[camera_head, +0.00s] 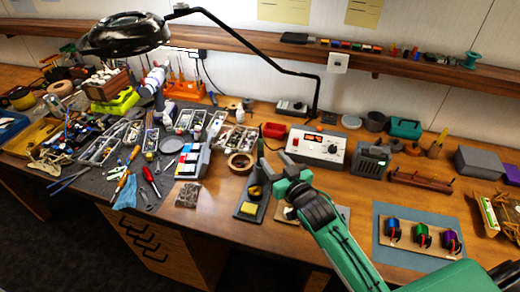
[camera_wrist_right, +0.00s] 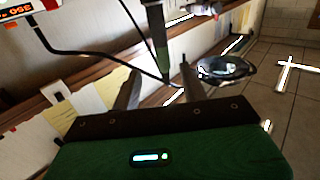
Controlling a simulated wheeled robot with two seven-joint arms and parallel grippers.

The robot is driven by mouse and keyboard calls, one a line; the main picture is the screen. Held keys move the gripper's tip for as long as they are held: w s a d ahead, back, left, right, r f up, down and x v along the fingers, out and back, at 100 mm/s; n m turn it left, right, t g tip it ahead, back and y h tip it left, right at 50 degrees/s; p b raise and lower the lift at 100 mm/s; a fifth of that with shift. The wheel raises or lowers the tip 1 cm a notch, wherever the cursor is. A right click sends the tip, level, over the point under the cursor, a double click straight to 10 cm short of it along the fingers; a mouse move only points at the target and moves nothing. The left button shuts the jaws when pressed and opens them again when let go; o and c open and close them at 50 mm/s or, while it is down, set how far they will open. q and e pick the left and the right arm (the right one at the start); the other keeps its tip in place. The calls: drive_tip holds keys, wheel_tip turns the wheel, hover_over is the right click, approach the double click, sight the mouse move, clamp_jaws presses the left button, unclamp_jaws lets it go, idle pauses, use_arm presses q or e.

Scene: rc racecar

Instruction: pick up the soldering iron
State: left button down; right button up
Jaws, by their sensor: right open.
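In the right wrist view, the soldering iron (camera_wrist_right: 160,45) appears as a slim grey and green handle, upright in the picture. It lies beyond and between the two spread fingers of my right gripper (camera_wrist_right: 158,92), with a black cable running to its end. In the head view, my right gripper (camera_head: 276,164) is open above the bench, beside the dark iron stand (camera_head: 250,208). The iron is hard to make out there, close to my fingers. The white soldering station (camera_head: 318,146) with a red display stands behind the gripper. My left gripper is out of view.
A tape roll (camera_head: 240,162) lies left of the stand. A blue mat (camera_head: 405,255) with coloured motors lies to the right. Tools and parts crowd the dark mat at left. A magnifier lamp (camera_head: 125,34) arches over the bench. Some wood at the front is bare.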

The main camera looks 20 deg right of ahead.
sight(262, 147)
drive_tip(key=w, duration=0.2)
drive_tip(key=shift+w+a, duration=0.3)
drive_tip(key=shift+w, duration=0.05)
drive_tip(key=shift+w+a+r+p, duration=0.1)
drive_tip(key=shift+w+r+p, duration=0.05)
drive_tip(key=shift+w+p, duration=0.45)
drive_tip(key=w+p, duration=0.1)
drive_tip(key=w+a+p, duration=0.1)
drive_tip(key=w, duration=0.1)
drive_tip(key=shift+w+a, duration=0.1)
drive_tip(key=shift+w, duration=0.4)
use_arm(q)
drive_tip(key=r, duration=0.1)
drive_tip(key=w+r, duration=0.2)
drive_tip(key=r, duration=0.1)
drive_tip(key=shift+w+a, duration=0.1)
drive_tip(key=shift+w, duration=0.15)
use_arm(e)
drive_tip(key=shift+f, duration=0.2)
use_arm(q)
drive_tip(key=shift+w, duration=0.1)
use_arm(e)
drive_tip(key=shift+c, duration=0.4)
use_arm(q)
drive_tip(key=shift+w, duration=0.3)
use_arm(e)
clamp_jaws()
